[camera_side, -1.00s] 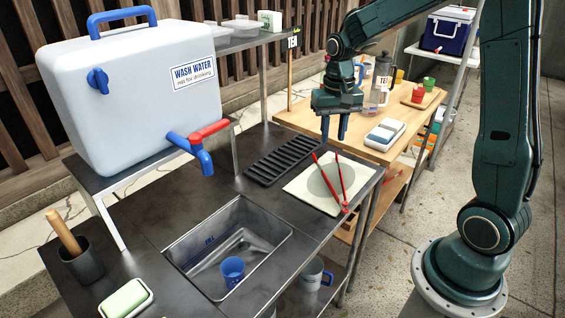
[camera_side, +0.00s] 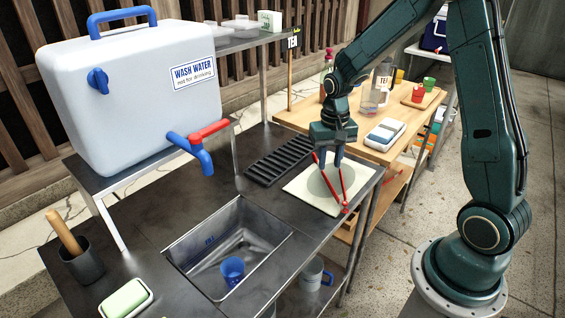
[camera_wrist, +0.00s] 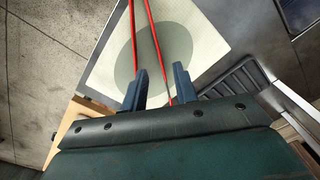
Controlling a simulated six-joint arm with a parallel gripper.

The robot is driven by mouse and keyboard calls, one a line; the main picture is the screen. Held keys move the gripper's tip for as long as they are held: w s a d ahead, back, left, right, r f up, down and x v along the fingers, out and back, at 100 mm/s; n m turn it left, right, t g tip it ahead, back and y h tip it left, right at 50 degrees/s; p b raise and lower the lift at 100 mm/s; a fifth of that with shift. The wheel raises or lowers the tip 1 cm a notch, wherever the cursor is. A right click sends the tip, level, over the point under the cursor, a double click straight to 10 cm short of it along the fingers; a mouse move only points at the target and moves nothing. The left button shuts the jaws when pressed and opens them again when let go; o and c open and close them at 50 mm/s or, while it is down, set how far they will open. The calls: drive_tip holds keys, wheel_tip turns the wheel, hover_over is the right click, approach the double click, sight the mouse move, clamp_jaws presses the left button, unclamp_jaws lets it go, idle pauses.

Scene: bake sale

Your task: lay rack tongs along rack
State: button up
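The red tongs (camera_side: 344,190) lie on a pale mat (camera_side: 309,198) with a grey-green round patch, at the right end of the metal counter. Their arms spread apart toward the back. The black slotted rack (camera_side: 279,160) lies on the counter just left of the mat. My gripper (camera_side: 329,163) points down over the back part of the tongs. In the wrist view my gripper (camera_wrist: 161,86) is open, with its blue fingers apart. One red arm of the tongs (camera_wrist: 157,50) runs between the fingers, the other passes by the left finger. Contact cannot be told.
A metal sink (camera_side: 228,245) with a blue cup (camera_side: 232,270) is cut into the counter. A white wash-water container (camera_side: 130,95) with a tap stands at the left. A wooden table (camera_side: 400,150) behind the mat holds a white-and-blue box (camera_side: 386,134) and a press (camera_side: 381,78).

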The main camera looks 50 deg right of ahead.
drive_tip(key=shift+f, duration=0.25)
drive_tip(key=shift+f, duration=0.1)
drive_tip(key=shift+f, duration=2.5)
clamp_jaws()
